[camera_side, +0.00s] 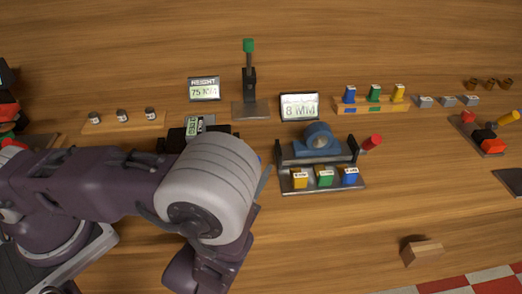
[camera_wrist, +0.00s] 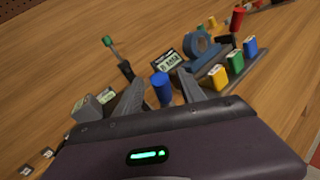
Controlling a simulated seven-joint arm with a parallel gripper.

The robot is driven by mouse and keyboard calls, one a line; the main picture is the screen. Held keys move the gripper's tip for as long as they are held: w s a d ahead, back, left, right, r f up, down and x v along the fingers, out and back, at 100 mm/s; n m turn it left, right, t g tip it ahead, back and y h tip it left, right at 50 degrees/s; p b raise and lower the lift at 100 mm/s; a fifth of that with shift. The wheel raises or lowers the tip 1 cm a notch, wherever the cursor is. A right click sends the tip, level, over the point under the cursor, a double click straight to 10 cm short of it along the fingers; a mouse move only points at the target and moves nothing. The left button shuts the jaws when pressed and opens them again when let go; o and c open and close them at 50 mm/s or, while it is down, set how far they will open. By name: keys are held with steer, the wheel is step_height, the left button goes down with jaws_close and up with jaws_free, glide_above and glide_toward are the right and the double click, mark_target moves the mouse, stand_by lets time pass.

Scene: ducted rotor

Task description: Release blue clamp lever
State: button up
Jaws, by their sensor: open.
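The blue clamp lever shows in the wrist view as an upright blue cylindrical handle (camera_wrist: 162,88). It stands between the two grey fingers of my gripper (camera_wrist: 159,78), which are open with a gap on each side of it. Whether either finger touches it I cannot tell. In the side view my arm covers the fingers and the blue handle. The blue ring-shaped part (camera_side: 319,136) sits in the dark fixture (camera_side: 289,156), just right of my arm; the ring also shows in the wrist view (camera_wrist: 197,45). A red-handled lever (camera_side: 372,142) is at the fixture's right end.
Yellow (camera_side: 300,179), green (camera_side: 325,177) and blue (camera_side: 350,176) labelled blocks line the fixture's front. A green-topped upright lever (camera_side: 248,46) and an "8 MM" display (camera_side: 300,107) stand behind. A wooden block (camera_side: 422,252) lies front right, with bare table around it.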

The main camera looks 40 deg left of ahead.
steer(key=x, duration=0.5)
steer(key=shift+w, duration=0.1)
steer(key=shift+c, duration=0.5)
jaws_close()
stand_by(0.8)
